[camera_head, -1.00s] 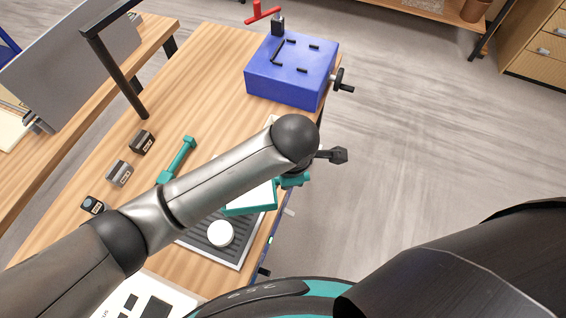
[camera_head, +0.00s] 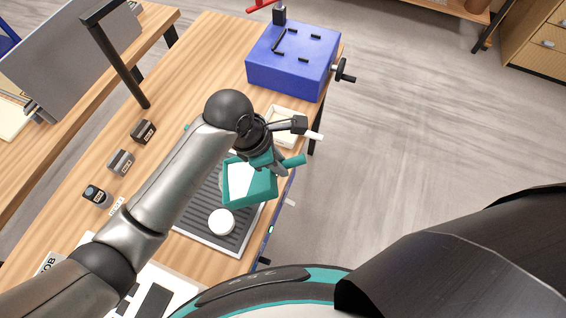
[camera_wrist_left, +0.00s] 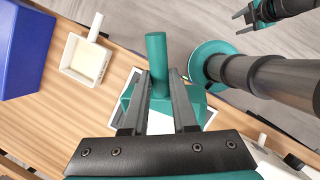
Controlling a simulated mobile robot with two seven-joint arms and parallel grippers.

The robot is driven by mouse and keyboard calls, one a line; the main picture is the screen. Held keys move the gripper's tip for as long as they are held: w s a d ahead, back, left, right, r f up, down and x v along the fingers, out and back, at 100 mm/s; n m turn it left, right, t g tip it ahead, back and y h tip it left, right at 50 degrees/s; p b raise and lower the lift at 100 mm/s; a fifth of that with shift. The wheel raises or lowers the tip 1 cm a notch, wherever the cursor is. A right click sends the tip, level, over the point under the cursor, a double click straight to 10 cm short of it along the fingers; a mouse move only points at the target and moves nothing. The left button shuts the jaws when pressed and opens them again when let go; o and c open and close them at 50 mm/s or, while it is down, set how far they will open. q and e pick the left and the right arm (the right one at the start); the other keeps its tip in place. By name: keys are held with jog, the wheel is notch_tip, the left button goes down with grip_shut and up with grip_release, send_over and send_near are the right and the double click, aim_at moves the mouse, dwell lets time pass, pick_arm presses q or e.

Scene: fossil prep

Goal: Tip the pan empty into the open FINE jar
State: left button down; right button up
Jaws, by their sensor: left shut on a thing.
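My left gripper (camera_head: 272,166) is shut on the handle of a teal pan (camera_head: 249,190). The handle stands between its fingers in the left wrist view (camera_wrist_left: 158,95). The pan is held over the dark ribbed mat (camera_head: 206,205) near the table's right edge. A white surface shows inside the pan; I cannot tell what it is. A white round thing (camera_head: 221,222) sits on the mat close below the pan; I cannot tell whether it is a jar or a lid. No readable FINE label shows. My right gripper (camera_wrist_left: 246,14) is small in the left wrist view's upper right.
A cream scoop (camera_head: 284,124) with a white handle lies beyond my gripper. A blue box (camera_head: 290,65) with a crank stands behind it. Several small dark labelled containers (camera_head: 121,161) stand left of my arm. The floor to the right is clear.

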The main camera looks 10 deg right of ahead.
pick_arm(q)
jog(key=shift+w+a+r+g+h, duration=0.2)
jog(key=shift+a+r+h, duration=0.25)
jog(key=shift+r, duration=0.1)
jog(key=shift+w+a+r+g+h, duration=0.2)
jog(key=shift+a+r+h, duration=0.1)
jog(key=shift+r+h, duration=0.2)
jog(key=w+a+n+g+h+b, duration=0.1)
jog(key=w+a+g+h+b, duration=0.1)
jog(key=w+a+h+b, duration=0.2)
jog(key=w+a+n+g+h+b, duration=0.1)
jog(key=w+a+g+h+b, duration=0.2)
jog(key=a+h+b, duration=0.7)
jog(key=shift+w+a+r+g+b, duration=0.3)
jog(key=shift+w+a+r+b, duration=0.15)
jog(key=shift+w+a+b, duration=0.4)
dwell(1.3)
jog(key=shift+s+a, duration=0.15)
jog(key=shift+a, duration=0.1)
dwell(1.4)
